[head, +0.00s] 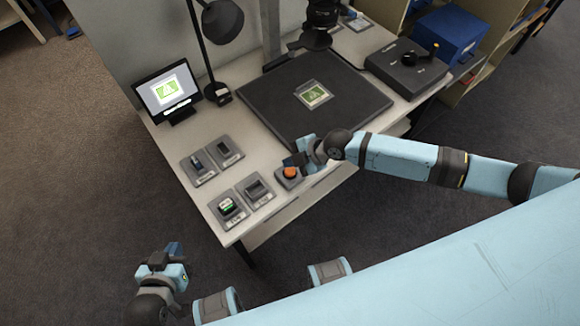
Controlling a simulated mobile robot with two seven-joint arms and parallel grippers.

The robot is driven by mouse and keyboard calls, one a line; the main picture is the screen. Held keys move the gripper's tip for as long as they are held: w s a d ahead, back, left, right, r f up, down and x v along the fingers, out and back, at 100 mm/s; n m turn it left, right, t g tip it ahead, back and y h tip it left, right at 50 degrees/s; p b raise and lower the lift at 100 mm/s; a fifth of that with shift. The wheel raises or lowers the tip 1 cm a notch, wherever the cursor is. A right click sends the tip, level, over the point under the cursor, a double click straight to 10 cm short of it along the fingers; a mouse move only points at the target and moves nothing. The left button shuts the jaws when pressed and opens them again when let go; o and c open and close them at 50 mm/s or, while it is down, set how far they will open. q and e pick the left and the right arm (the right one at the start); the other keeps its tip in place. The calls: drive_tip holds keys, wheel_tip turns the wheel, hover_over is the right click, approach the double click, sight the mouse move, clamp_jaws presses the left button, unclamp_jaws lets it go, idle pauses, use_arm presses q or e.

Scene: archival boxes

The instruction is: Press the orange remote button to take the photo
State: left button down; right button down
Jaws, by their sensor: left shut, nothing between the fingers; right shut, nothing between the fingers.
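The orange remote button (290,172) sits on a small grey base near the front edge of the white table. My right gripper (290,161) is shut and empty, right beside the button at its upper side; I cannot tell whether it touches it. A green picture card (314,95) lies on the dark copy board (345,88). A black camera (321,14) hangs above the board's back edge. A monitor (168,92) at the table's left shows a green picture. My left gripper (174,249) is shut and empty, low at the left, off the table.
Several grey trays with small items, one a green and white piece (227,207), lie left of the button. A black lamp (222,22) stands behind the monitor. A grey box with a lever (408,68) is at the right, near a blue box (448,34).

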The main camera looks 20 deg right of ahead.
drive_tip(key=shift+r+p, duration=0.8)
drive_tip(key=shift+r, duration=0.7)
drive_tip(key=shift+f, duration=0.1)
